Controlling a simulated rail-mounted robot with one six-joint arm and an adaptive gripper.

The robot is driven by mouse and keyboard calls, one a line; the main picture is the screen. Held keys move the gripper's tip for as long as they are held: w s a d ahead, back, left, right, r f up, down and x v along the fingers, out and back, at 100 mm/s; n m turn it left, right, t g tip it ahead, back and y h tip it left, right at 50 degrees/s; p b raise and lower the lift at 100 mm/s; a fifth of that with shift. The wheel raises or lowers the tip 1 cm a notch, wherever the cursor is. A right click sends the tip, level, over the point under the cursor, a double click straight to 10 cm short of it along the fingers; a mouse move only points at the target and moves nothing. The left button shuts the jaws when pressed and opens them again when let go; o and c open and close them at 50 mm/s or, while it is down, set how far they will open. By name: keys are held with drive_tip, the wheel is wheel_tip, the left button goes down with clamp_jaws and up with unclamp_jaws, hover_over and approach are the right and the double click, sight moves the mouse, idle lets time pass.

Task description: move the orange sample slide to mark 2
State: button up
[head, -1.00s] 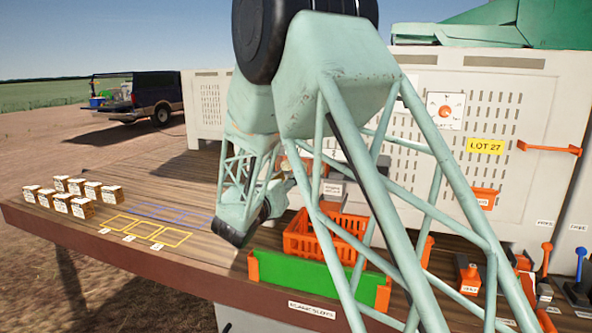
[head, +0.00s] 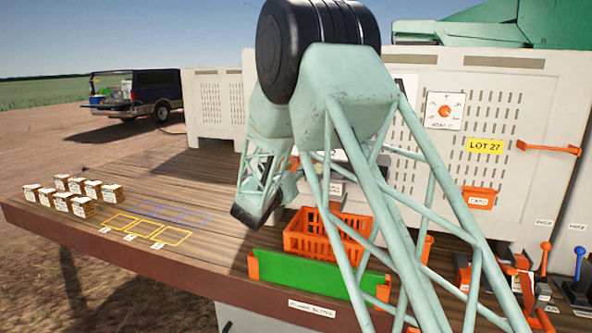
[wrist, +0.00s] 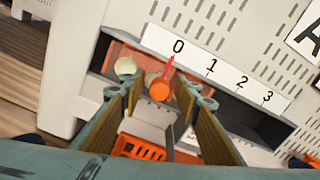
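Mark 2 (wrist: 239,84) lies to the right along the scale. My gripper (wrist: 160,93) is open, its two fingers apart on the left and right of the knob in the picture. I cannot tell how far the knob is beyond the fingertips. In the head view my arm covers the slide and my fingers.
A pale round thing (wrist: 125,67) sits close to the left finger. A grey box (wrist: 150,122) and an orange crate (head: 300,238) lie below. A green-fronted rack (head: 310,276) stands at the deck's front edge. Several small boxes (head: 75,194) stand at the left.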

clamp_jaws()
drive_tip(key=shift+d, duration=0.15)
drive_tip(key=s+d+b, duration=0.1)
drive_tip(key=d+b, duration=0.2)
drive_tip(key=d, duration=0.3)
drive_tip(key=shift+s+b, duration=0.3)
drive_tip(key=shift+b, duration=0.05)
